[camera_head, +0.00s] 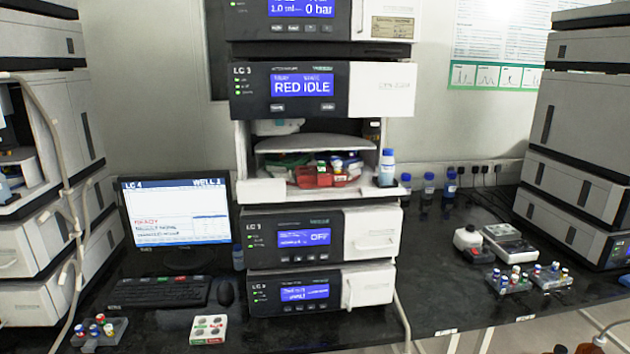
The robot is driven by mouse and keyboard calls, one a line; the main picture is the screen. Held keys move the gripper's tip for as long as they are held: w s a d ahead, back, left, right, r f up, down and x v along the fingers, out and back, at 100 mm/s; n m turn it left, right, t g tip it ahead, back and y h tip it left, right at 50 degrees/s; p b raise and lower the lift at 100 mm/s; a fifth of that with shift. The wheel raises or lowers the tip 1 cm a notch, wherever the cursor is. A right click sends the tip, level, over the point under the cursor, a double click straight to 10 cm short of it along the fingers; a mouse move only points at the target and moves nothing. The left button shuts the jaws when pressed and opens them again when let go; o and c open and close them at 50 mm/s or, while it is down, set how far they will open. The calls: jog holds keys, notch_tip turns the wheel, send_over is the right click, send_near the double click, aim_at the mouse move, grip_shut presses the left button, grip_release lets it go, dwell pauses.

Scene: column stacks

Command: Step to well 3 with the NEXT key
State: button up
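The LC 3 autosampler (322,90) stands in the middle stack. Its blue display (302,84) reads RED and IDLE, with two small keys under it, a left key (277,107) and a right key (328,107); their labels are too small to read. A monitor (178,212) at the left shows "LC 4" and a WELL heading whose number is unclear. I cannot make out which key is NEXT. My gripper is not in view.
A keyboard (160,292) and mouse (226,292) lie before the monitor. A white block with coloured marks (208,329) and a vial rack (100,333) sit near the front edge. Side stacks flank the bench. Vial racks (510,281) lie at right.

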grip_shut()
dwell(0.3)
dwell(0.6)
